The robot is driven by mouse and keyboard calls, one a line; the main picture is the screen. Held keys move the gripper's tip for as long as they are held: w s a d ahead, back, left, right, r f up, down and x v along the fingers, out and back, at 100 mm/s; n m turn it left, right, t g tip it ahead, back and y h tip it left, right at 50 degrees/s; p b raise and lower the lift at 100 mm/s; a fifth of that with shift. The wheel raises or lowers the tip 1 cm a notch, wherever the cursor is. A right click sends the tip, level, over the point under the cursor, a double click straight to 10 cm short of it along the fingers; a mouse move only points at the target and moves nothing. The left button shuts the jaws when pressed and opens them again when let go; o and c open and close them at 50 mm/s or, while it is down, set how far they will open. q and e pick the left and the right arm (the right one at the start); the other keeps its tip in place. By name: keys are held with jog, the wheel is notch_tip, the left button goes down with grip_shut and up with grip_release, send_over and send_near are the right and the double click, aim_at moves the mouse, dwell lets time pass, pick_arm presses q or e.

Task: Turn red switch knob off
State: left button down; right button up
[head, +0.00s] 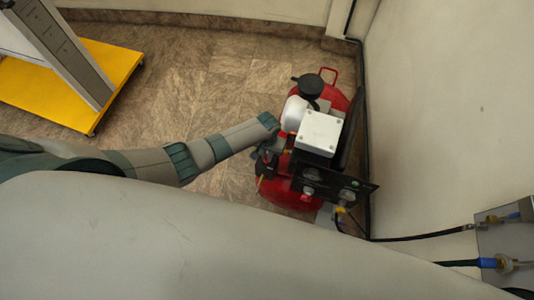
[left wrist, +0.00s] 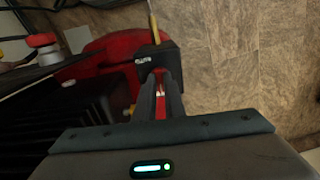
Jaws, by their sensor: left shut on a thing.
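My left gripper (head: 268,154) is at the left side of a red-tanked compressor (head: 290,193). In the left wrist view my left gripper (left wrist: 160,92) has its two dark fingers closed around the small red switch knob (left wrist: 159,76). Only a thin strip of the knob shows between the fingers; its turned position cannot be told. A black switch box (left wrist: 155,60) with a brass rod sits just beyond the fingertips. In the head view the knob is hidden by the gripper and dark parts. My right gripper is not in view.
The compressor carries a white box (head: 319,132) and a black gauge panel (head: 335,187). It stands close to the right wall (head: 440,110), with a black hose along the wall's base. A yellow-based stand (head: 115,62) is at upper left. The tiled floor (head: 215,90) between is clear.

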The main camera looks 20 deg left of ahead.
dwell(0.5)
pick_arm(q)
jog(key=c, duration=1.8)
grip_release()
jog(key=shift+c, duration=0.2)
jog(key=shift+r, duration=0.15)
jog(key=shift+r, duration=0.95)
notch_tip(320, 180, up, 15)
jog(key=b, duration=0.1)
jog(key=shift+b, duration=0.35)
